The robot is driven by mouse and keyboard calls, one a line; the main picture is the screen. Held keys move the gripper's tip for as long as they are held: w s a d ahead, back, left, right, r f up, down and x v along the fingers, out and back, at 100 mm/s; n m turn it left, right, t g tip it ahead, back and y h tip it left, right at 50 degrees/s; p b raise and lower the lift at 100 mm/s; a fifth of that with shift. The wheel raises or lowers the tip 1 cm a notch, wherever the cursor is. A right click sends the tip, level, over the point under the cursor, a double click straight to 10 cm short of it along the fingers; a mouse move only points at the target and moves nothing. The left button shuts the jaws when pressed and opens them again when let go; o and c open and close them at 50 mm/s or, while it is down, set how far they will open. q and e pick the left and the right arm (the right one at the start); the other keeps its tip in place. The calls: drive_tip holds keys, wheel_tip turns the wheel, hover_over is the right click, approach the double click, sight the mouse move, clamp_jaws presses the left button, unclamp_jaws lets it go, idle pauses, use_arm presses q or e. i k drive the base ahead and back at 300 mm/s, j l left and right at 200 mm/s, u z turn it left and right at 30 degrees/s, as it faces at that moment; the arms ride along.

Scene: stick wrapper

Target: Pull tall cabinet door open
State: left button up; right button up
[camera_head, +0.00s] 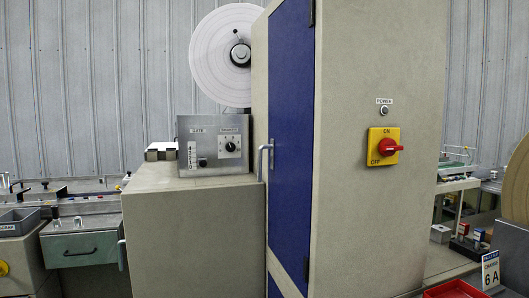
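The tall cabinet (380,220) stands in the middle of the view. Its narrow blue door (290,130) is on the left-hand face and looks shut. A pale bar handle (262,161) sticks out at the door's left edge, at about mid-height in the view. Dark hinge-like parts show along the door's right edge. The bottom of the door is cut off by the picture edge. Neither of my grippers is in view.
A lower beige cabinet (190,235) with a grey control box (215,146) on top stands close left of the door. A white reel (222,55) is above. A red rotary switch (388,147) is on the cabinet. Shelves stand right.

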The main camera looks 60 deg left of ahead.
sight(292, 28)
drive_tip(key=u, duration=1.8)
